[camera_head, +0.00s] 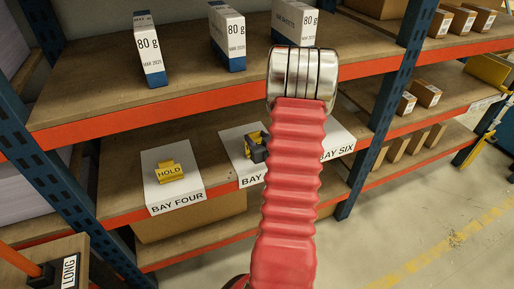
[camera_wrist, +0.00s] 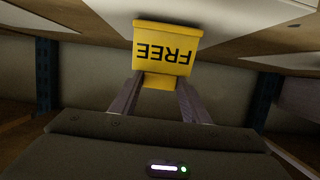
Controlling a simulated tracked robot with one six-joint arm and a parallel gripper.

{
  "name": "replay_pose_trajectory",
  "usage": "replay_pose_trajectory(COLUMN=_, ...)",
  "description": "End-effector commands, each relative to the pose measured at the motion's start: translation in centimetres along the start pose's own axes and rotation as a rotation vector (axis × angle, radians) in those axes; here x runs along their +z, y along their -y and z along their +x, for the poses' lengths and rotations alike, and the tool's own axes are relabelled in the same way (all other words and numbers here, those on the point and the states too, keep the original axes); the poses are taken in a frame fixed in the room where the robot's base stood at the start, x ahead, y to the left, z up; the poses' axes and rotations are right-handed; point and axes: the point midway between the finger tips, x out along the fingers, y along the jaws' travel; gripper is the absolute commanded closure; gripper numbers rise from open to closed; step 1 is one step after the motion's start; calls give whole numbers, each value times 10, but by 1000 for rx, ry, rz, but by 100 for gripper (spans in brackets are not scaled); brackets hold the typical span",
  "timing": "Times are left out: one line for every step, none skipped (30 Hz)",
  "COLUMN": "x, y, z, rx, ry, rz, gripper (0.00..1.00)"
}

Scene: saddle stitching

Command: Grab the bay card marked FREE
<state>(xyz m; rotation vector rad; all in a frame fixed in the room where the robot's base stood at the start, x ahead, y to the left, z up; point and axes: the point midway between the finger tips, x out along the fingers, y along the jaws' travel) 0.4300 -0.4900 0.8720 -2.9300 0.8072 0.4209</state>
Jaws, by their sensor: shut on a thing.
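The yellow card marked FREE (camera_wrist: 165,50) is upside down in the wrist view, its face toward the camera. My gripper (camera_wrist: 160,82) is shut on the lower part of this card, one dark finger on each side. In the head view my red arm reaches into the middle shelf and hides most of the gripper. A small yellow and dark shape (camera_head: 256,145) shows left of the arm, over a white bay sheet (camera_head: 232,141); I cannot tell its parts apart. Another yellow card, marked HOLD (camera_head: 169,172), stands on the BAY FOUR sheet (camera_head: 190,194).
The BAY SIX sheet (camera_head: 338,140) lies right of my arm. The upper shelf (camera_head: 105,98) with an orange edge holds several 80 g paper packs (camera_head: 149,55). Blue posts (camera_head: 392,85) flank the bay. Small brown boxes (camera_head: 427,93) stand on the right rack. The floor (camera_head: 430,210) at right is clear.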

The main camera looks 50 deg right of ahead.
Motion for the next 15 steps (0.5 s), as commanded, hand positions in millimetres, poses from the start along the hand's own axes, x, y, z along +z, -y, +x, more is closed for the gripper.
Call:
replay_pose_trajectory(x=14, y=3, z=-2, rx=-3, ry=31, rz=5, gripper=80)
replay_pose_trajectory(x=14, y=3, z=-2, rx=-3, ry=31, rz=5, gripper=80)
replay_pose_trajectory(x=14, y=3, z=-2, rx=-3, ry=31, rz=5, gripper=80)
replay_pose_trajectory(x=14, y=3, z=-2, rx=-4, ry=31, rz=5, gripper=80)
replay_pose_trajectory(x=14, y=3, z=-2, rx=-4, ry=31, rz=5, gripper=80)
replay_pose_trajectory(x=14, y=3, z=-2, rx=-4, ry=31, rz=5, gripper=80)
replay_pose_trajectory(x=14, y=4, z=-2, rx=-4, ry=31, rz=5, gripper=81)
replay_pose_trajectory(x=14, y=4, z=-2, rx=-5, ry=31, rz=5, gripper=81)
replay_pose_trajectory(x=14, y=4, z=-2, rx=-5, ry=31, rz=5, gripper=81)
replay_pose_trajectory(x=14, y=4, z=-2, rx=-5, ry=31, rz=5, gripper=81)
replay_pose_trajectory(x=13, y=4, z=-2, rx=-5, ry=31, rz=5, gripper=81)
replay_pose_trajectory(x=13, y=4, z=-2, rx=-6, ry=31, rz=5, gripper=81)
replay_pose_trajectory(x=12, y=4, z=-2, rx=-6, ry=31, rz=5, gripper=81)
replay_pose_trajectory(x=11, y=4, z=-2, rx=-6, ry=31, rz=5, gripper=81)
replay_pose_trajectory(x=10, y=4, z=-3, rx=-6, ry=31, rz=5, gripper=81)
